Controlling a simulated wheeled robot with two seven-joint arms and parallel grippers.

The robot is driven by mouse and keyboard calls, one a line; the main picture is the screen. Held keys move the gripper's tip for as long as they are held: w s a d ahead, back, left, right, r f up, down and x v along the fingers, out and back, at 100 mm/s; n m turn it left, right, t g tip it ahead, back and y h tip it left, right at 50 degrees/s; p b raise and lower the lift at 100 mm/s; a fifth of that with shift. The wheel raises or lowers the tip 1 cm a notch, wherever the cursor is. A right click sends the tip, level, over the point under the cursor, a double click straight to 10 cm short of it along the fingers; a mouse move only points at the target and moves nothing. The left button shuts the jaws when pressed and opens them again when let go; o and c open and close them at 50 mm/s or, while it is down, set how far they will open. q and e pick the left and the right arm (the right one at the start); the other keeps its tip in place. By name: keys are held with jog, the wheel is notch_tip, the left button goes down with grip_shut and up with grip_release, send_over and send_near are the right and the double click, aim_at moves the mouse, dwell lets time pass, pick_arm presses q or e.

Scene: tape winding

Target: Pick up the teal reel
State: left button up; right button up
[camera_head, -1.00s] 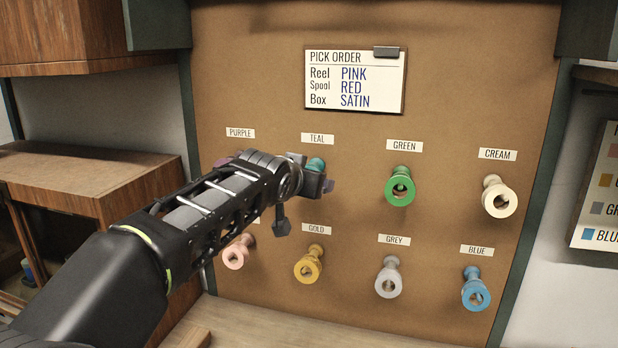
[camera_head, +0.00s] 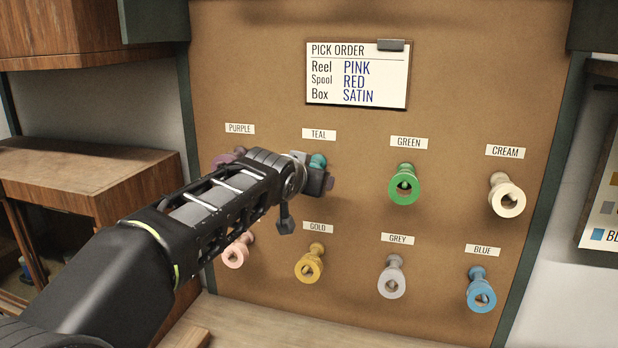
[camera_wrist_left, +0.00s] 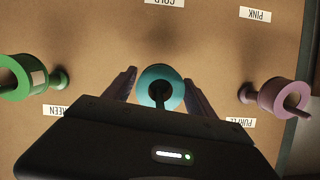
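The teal reel (camera_head: 318,161) hangs on the peg board under the TEAL label, mostly hidden behind my left gripper (camera_head: 322,181) in the head view. In the left wrist view, which is upside down, the teal reel (camera_wrist_left: 161,87) lies between the two fingers of my left gripper (camera_wrist_left: 160,90). The fingers are open, one on each side of it, with a small gap showing on both sides. My right gripper is not in view.
The purple reel (camera_wrist_left: 280,97) and green reel (camera_head: 404,185) hang on either side. Pink (camera_head: 237,252), gold (camera_head: 309,264), grey (camera_head: 391,277) and blue (camera_head: 480,290) reels hang below; a cream reel (camera_head: 506,196) is far right. A pick order card (camera_head: 357,75) is above.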

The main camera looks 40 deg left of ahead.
pick_arm(q)
jog(key=c, duration=1.1)
jog(key=shift+o, duration=0.2)
jog(key=shift+r, duration=0.3)
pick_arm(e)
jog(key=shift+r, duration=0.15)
